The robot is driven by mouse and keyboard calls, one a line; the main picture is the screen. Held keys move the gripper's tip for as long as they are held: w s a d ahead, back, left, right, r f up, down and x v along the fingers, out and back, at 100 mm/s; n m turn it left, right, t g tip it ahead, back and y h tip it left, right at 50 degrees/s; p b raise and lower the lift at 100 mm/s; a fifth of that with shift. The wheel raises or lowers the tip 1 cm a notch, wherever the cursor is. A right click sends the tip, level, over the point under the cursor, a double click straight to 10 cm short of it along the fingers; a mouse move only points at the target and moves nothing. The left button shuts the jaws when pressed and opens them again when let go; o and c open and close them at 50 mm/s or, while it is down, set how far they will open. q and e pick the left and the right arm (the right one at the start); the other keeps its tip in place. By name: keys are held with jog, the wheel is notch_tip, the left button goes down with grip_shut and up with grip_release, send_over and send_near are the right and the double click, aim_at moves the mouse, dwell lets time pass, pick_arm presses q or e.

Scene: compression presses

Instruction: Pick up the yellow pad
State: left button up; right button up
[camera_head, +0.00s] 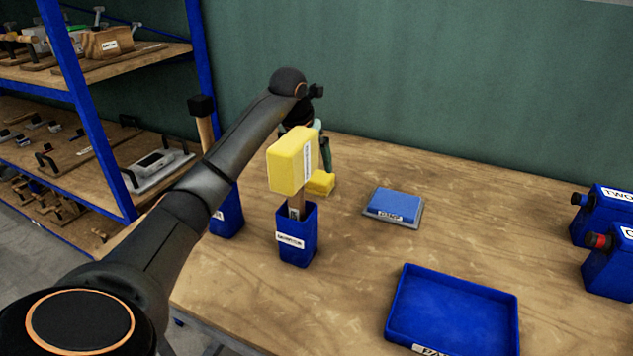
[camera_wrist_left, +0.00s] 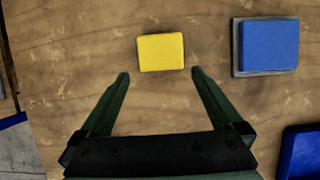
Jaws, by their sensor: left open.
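The yellow pad (camera_head: 321,184) is a small yellow block on the wooden table, partly hidden behind a yellow mallet in the head view. In the left wrist view the pad (camera_wrist_left: 161,52) lies flat just beyond the fingertips, roughly centred between them. My left gripper (camera_wrist_left: 160,73) is open and empty, with its two dark green fingers spread wider than the pad. In the head view my left gripper (camera_head: 325,158) points down close to the pad and is partly hidden by the mallet. My right gripper is in neither view.
The yellow mallet (camera_head: 288,165) stands in a blue holder (camera_head: 297,240) in front of the pad. A blue pad on a grey base (camera_head: 396,205) lies right of it. A blue tray (camera_head: 452,312) is nearer. Shelves (camera_head: 120,190) are at left.

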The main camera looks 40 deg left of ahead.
aim_at(316, 178)
pick_arm(q)
jog(key=x, duration=0.8)
jog(key=shift+w, duration=0.15)
jog(key=c, duration=0.9)
jog(key=shift+c, duration=0.2)
jog(key=shift+r, duration=0.1)
notch_tip(316, 178, up, 9)
jog(key=shift+r+p, duration=0.15)
jog(key=shift+p, duration=0.2)
jog(key=shift+d+r, duration=0.1)
jog(key=shift+r, duration=0.2)
